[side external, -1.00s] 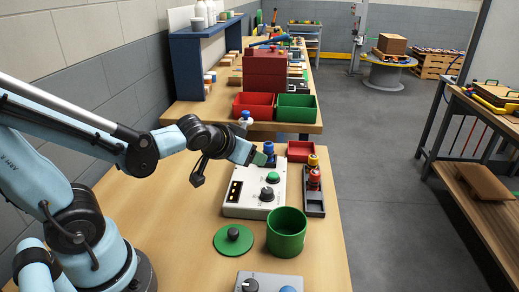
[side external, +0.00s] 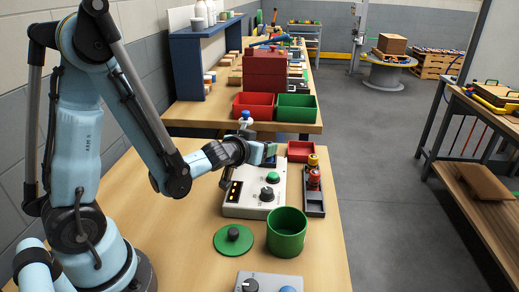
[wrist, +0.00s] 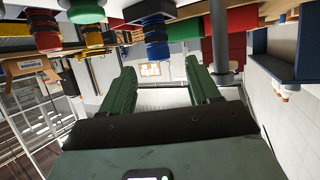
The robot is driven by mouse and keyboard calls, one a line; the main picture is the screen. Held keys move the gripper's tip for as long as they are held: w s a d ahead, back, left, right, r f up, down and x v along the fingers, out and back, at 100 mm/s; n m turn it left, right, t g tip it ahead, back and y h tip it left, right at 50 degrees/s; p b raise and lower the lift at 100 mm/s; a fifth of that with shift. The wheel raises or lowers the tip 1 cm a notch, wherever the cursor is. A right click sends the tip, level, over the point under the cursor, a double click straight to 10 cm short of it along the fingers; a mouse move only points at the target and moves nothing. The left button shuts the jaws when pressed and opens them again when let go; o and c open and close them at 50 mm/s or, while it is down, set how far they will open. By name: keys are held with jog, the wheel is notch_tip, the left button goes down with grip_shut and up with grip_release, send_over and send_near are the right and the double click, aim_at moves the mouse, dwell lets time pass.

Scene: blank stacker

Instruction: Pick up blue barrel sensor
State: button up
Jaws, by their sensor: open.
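The blue barrel sensor (wrist: 156,48) shows in the wrist view just beyond my fingertips, in the gap between the two green fingers. It hangs from a dark block there because the wrist picture is upside down. My gripper (wrist: 160,68) is open, with nothing visibly held. In the side view my gripper (side external: 268,151) is at the far end of the white control box (side external: 240,205). It covers most of the sensor, leaving only a bit of blue (side external: 270,161) below the fingers. I cannot tell whether the fingers touch the sensor.
A black tray (side external: 315,211) with red and yellow barrels stands right of the box. A green pot (side external: 287,235) and green lid (side external: 233,240) sit nearer. A red bin (side external: 301,150) is behind. A blue-topped white bottle (side external: 245,119) stands behind the gripper.

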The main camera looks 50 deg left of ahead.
jog(key=shift+x, duration=3.75)
jog(key=shift+s, duration=0.1)
jog(key=shift+c, duration=0.4)
jog(key=c, duration=1)
jog(key=shift+r, duration=0.1)
